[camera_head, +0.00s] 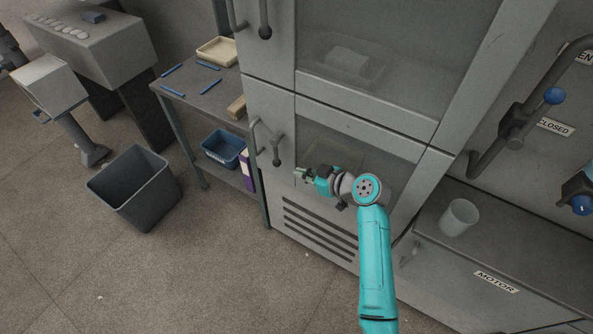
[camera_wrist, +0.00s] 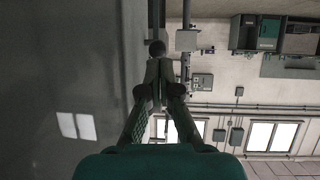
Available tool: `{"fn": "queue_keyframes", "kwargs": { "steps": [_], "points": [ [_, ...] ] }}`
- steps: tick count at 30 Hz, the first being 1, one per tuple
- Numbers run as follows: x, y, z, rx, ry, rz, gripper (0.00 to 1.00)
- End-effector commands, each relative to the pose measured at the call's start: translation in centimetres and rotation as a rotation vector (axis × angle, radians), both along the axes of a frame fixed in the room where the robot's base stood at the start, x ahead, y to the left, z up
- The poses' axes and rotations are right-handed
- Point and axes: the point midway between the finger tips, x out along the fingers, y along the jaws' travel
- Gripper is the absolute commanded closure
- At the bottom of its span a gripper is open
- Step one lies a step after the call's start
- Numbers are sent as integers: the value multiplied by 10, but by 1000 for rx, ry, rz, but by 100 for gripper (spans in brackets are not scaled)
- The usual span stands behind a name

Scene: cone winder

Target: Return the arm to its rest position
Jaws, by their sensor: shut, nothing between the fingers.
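My gripper (camera_head: 301,174) is at the end of my teal arm, in front of the grey cabinet (camera_head: 262,95) and near the handle of its lower door (camera_head: 275,143). In the wrist view my gripper (camera_wrist: 158,70) is shut and empty, with its fingertips together. A dark rod with a round knob (camera_wrist: 157,48) shows just past the fingertips. I cannot tell whether the fingers touch it. The lower glass door looks closed.
A side table (camera_head: 200,97) with blue sticks and a tray (camera_head: 217,51) stands left of the cabinet. A grey bin (camera_head: 137,188) is on the floor. The floor in front is clear.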

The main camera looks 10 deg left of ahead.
Motion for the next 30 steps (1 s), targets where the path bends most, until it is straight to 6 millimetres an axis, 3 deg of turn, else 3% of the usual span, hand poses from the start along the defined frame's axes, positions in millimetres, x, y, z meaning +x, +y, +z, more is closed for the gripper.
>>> {"fn": "queue_keyframes", "kwargs": {
  "steps": [12, 23, 26, 30],
  "points": [
    [-25, -54, 15, 0, 0, -1, 100],
    [-30, -63, 18, 0, 0, 1, 100],
    [-32, -65, 14, 0, 6, -10, 100],
    [-48, -75, -10, -3, 36, -85, 100]
  ]
}}
